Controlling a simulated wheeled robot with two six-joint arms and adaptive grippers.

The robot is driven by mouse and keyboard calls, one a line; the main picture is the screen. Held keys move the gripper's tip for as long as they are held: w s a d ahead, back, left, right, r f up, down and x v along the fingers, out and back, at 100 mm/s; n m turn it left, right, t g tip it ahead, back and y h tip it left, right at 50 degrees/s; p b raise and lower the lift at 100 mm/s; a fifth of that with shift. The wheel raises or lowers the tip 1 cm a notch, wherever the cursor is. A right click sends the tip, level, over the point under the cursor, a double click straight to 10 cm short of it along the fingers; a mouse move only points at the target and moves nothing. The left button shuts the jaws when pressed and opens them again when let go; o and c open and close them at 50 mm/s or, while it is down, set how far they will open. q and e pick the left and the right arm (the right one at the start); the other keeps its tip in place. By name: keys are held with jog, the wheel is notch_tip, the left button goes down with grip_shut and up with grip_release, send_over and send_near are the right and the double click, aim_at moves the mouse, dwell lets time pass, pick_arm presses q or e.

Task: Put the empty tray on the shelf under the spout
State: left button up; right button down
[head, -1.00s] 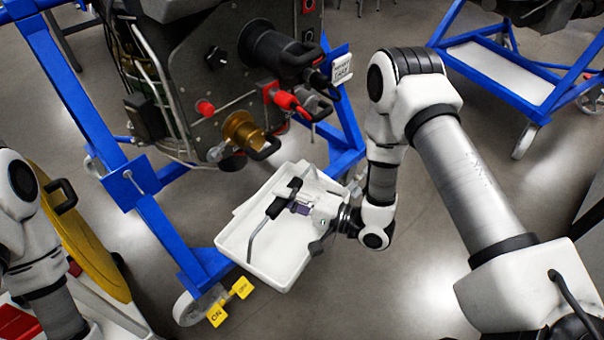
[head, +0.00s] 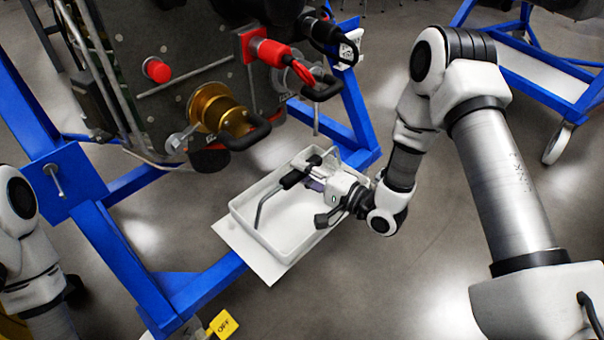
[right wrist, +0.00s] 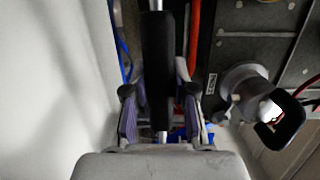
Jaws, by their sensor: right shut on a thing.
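The white tray (head: 285,256) is shallow, with a bent metal handle that has a black grip (head: 294,178). Its visible floor is empty. My right gripper (head: 318,183) is shut on this handle. In the right wrist view the black grip (right wrist: 158,65) is between the finger pads. The white shelf (head: 247,250) is a flat plate beside the blue frame. The tray overlaps most of it, and the shelf shows along the tray's front left. I cannot tell whether they touch. A brass valve (head: 214,107) with a dark outlet under it is above and left of the tray. My left gripper is out of view.
The blue stand frame (head: 110,245) runs along the left of the tray. The turbine panel (head: 165,35) carries a red knob (head: 157,69) and a red connector (head: 272,52) above. A yellow OFF tag (head: 222,324) is at the bottom. Floor right of the tray is clear.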

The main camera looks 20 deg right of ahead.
aim_at(337, 216)
notch_tip(337, 216, down, 7)
jog(key=b, duration=0.5)
jog(key=shift+b, duration=0.35)
jog(key=shift+f+b, duration=0.3)
jog(key=shift+f, duration=0.2)
jog(key=shift+f, duration=0.3)
jog(key=c, duration=0.7)
grip_release()
jog(key=shift+s, duration=0.15)
jog(key=shift+s+d, duration=0.2)
jog(key=p+v, duration=0.2)
jog(key=v, duration=0.2)
jog(key=shift+s+d+r+p, duration=0.1)
jog(key=shift+s+d+p, duration=0.15)
jog(key=shift+s+p, duration=0.1)
jog(key=shift+s+d, duration=0.35)
jog(key=shift+s, duration=0.25)
